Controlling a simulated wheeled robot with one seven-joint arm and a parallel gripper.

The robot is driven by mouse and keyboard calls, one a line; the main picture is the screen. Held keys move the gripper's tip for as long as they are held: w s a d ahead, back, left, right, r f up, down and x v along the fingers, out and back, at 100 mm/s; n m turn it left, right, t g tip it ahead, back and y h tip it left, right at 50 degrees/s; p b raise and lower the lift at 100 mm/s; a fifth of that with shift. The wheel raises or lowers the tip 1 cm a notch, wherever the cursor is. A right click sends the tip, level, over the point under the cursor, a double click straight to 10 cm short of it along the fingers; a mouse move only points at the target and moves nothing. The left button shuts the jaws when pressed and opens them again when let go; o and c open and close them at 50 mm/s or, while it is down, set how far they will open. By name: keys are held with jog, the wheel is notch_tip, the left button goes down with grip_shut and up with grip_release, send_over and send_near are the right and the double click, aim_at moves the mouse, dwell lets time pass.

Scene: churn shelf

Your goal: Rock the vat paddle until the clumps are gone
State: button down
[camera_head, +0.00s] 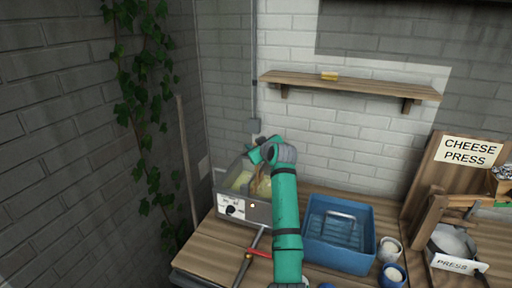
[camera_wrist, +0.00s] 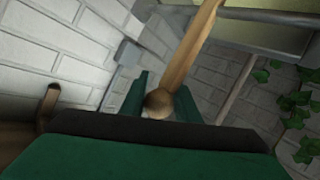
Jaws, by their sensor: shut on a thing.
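The vat (camera_head: 228,205) stands at the left end of the wooden counter, a boxy metal container with a dial on its white front panel. Pale yellow contents (camera_head: 243,181) show inside it, but I cannot tell whether they are clumped. My green arm reaches over the vat and hides part of it. My gripper (camera_wrist: 158,100) is shut on the wooden paddle (camera_wrist: 190,50), whose rounded handle end sits between the fingers in the wrist view. The paddle slants up and right there toward the vat. In the head view the gripper (camera_head: 258,160) is small and partly hidden.
A blue tub (camera_head: 340,262) with a rack inside stands right of my arm. Small cups (camera_head: 389,250) sit beside it, and the cheese press (camera_head: 455,240) is at the far right. A wall shelf (camera_head: 350,86) holds a yellow block. A metal rod (camera_head: 246,262) lies at the counter's front.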

jog(key=shift+w+a+f+n+g+h, duration=0.35)
jog(key=shift+a+n+g+h, duration=0.15)
jog(key=shift+a, duration=0.2)
jog(key=shift+w+a+f+n+g+h, duration=0.3)
jog(key=shift+a+f+n+h, duration=0.05)
jog(key=shift+a+h, duration=0.35)
jog(key=shift+w+a+f+n+g+h, duration=0.3)
jog(key=shift+a+f+n+g+h, duration=0.15)
jog(key=shift+a, duration=0.3)
jog(key=shift+r, duration=0.1)
jog(key=c, duration=1.4)
grip_release()
jog(key=shift+c, duration=0.2)
jog(key=shift+s, duration=0.1)
jog(key=a+v, duration=0.1)
jog(key=v, duration=0.9)
jog(key=shift+s+d+r, duration=0.2)
jog(key=shift+s+d, duration=0.05)
jog(key=shift+d, duration=0.2)
